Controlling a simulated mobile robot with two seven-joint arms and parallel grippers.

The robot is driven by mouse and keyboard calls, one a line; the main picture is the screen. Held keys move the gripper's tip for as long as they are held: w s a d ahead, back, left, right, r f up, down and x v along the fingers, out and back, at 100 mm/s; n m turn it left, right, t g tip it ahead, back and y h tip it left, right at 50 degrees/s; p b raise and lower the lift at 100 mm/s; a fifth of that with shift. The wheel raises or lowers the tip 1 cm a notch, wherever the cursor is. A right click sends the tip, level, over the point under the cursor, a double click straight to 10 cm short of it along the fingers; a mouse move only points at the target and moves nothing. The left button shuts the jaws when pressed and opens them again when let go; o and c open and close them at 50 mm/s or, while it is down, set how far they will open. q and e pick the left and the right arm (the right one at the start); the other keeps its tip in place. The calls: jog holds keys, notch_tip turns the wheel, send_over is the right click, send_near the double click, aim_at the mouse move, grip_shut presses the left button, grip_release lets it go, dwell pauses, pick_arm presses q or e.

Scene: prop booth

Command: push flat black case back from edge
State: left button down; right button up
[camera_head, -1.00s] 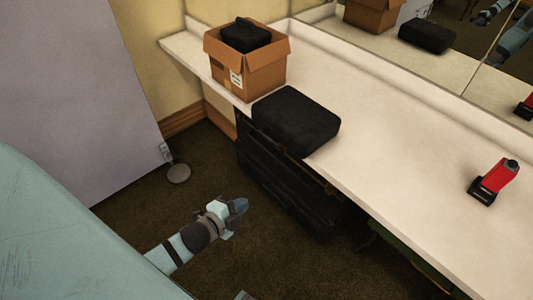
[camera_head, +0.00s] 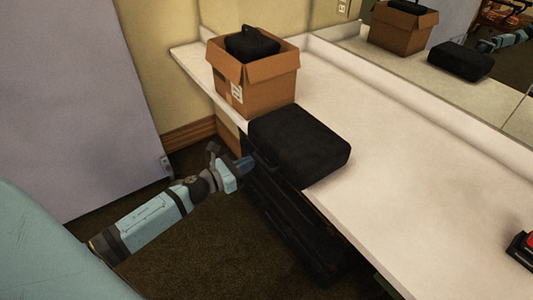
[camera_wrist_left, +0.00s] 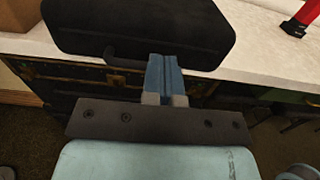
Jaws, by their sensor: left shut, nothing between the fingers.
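The flat black case (camera_head: 299,145) lies on the white counter (camera_head: 390,165), and its front side juts out over the counter's front edge. It also fills the upper part of the left wrist view (camera_wrist_left: 140,28), with a handle on its near side. My left gripper (camera_head: 246,163) is shut and empty, close to the near left side of the case. In the left wrist view the closed fingers (camera_wrist_left: 165,75) point at the case's near side; I cannot tell whether they touch it. My right gripper is out of view.
An open cardboard box (camera_head: 256,85) with a black item (camera_head: 252,45) in it stands left of the case. A dark trunk (camera_head: 300,235) stands under the counter. A red tool (camera_head: 525,246) sits at far right. A mirror backs the counter; the counter behind the case is clear.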

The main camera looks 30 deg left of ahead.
aim_at(273, 151)
pick_arm(q)
jog(key=x, duration=0.7)
jog(key=shift+p, duration=0.4)
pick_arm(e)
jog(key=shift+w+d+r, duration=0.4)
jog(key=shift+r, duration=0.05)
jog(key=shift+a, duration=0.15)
